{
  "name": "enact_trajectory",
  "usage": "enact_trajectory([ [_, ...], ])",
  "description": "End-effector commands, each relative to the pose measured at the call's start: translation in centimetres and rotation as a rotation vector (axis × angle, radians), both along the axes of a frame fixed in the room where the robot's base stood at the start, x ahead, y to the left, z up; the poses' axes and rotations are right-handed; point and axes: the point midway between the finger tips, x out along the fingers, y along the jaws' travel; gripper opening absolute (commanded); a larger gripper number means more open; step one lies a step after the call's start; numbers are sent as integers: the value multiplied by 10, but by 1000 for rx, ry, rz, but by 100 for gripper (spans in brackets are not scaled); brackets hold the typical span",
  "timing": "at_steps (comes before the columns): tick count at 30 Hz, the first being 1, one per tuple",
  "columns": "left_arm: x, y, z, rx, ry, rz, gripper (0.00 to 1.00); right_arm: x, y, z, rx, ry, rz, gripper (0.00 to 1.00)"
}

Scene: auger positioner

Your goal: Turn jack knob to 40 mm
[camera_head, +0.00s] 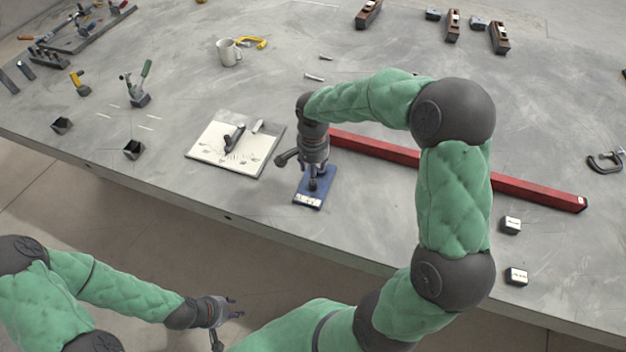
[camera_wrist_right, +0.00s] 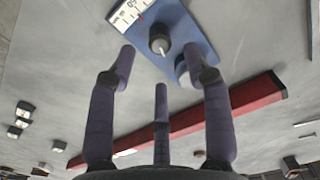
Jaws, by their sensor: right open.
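The blue jack (camera_head: 319,196) stands on the table near its front edge, with a white scale (camera_head: 307,201) on its front end. In the right wrist view the scale (camera_wrist_right: 130,13) shows a few marks, too partial to read surely. The dark round jack knob (camera_wrist_right: 158,40) with a pale pointer shows on the blue plate. My right gripper (camera_wrist_right: 160,62) is open above the jack, its fingers spread around the knob without visible contact. In the head view the right gripper (camera_head: 316,173) points down and partly hides the jack. My left gripper (camera_head: 228,312) is open and empty, low in front of the table.
A long red bar (camera_head: 530,190) lies right behind the jack. A white board (camera_head: 236,143) with a dark tool lies to its left. Two small dark blocks (camera_head: 511,225) (camera_head: 517,275) sit at right. A mug (camera_head: 229,51) stands farther back.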

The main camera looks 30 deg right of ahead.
Motion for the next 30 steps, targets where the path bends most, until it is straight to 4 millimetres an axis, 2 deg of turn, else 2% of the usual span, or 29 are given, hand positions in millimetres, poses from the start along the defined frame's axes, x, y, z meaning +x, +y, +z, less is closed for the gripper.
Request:
enact_trajectory([
  [1,0,0,-6,0,0,0,40,-1,0,-12,-1,3,0,50],
  [3,0,0,-9,0,0,0,40,0,0,-23,0,2,1,50],
  [9,0,0,-16,0,0,0,40,0,0,-45,1,1,-1,50],
  [14,0,0,-18,0,0,0,40,0,0,-52,-1,1,0,50],
  [22,0,0,-17,0,-1,0,40,0,0,-52,0,0,0,50],
  [27,0,0,-17,0,-1,0,40,0,0,-51,0,0,0,2],
  [30,0,0,-17,0,-1,0,40,0,0,-51,0,0,0,0],
])
